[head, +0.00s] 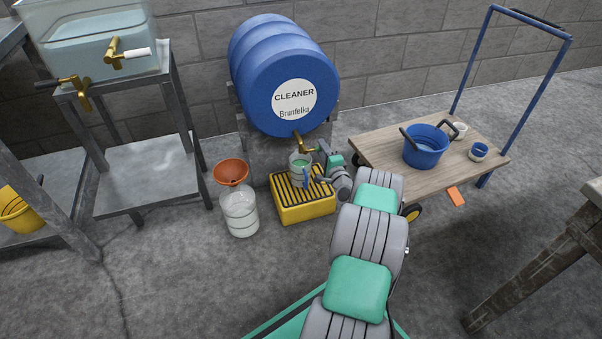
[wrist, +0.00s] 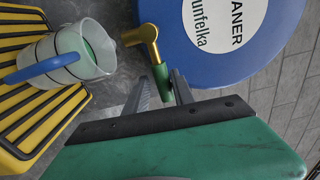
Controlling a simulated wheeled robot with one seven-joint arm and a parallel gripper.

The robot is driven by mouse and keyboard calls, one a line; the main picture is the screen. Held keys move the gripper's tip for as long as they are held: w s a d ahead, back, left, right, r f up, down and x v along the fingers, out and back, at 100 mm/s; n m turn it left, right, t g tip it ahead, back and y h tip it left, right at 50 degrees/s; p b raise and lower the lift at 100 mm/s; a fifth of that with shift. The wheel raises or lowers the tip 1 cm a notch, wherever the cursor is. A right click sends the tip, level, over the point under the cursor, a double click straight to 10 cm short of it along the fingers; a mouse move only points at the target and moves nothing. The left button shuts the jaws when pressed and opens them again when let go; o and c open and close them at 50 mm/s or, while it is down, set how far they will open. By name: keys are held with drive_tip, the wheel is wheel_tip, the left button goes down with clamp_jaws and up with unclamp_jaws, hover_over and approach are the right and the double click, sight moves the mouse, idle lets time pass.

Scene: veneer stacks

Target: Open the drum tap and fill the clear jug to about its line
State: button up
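The blue drum (head: 270,75) lies on its side on a grey stand, its brass tap (head: 303,145) low on its front. The tap also shows in the wrist view (wrist: 143,36), with a green lever (wrist: 163,83). The clear jug (head: 300,170) with a blue handle stands upright under the tap; it shows again in the wrist view (wrist: 70,55). Greenish liquid seems visible inside; its level against the line is unclear. My gripper (wrist: 160,85) is open, fingers on either side of the lever, the right finger closest. I cannot tell whether liquid is running.
The jug stands on a yellow drip tray (head: 308,212) with dark slats. A clear container (head: 240,215) with an orange funnel (head: 231,172) stands left of it. A wooden cart (head: 385,155) at right carries a blue bucket (head: 425,150). A tank (head: 95,40) stands on a metal frame at left.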

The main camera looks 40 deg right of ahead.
drive_tip(key=shift+o, duration=0.8)
drive_tip(key=shift+r, duration=0.1)
drive_tip(key=p+v, duration=0.1)
drive_tip(key=v, duration=0.6)
drive_tip(key=shift+p, duration=0.4)
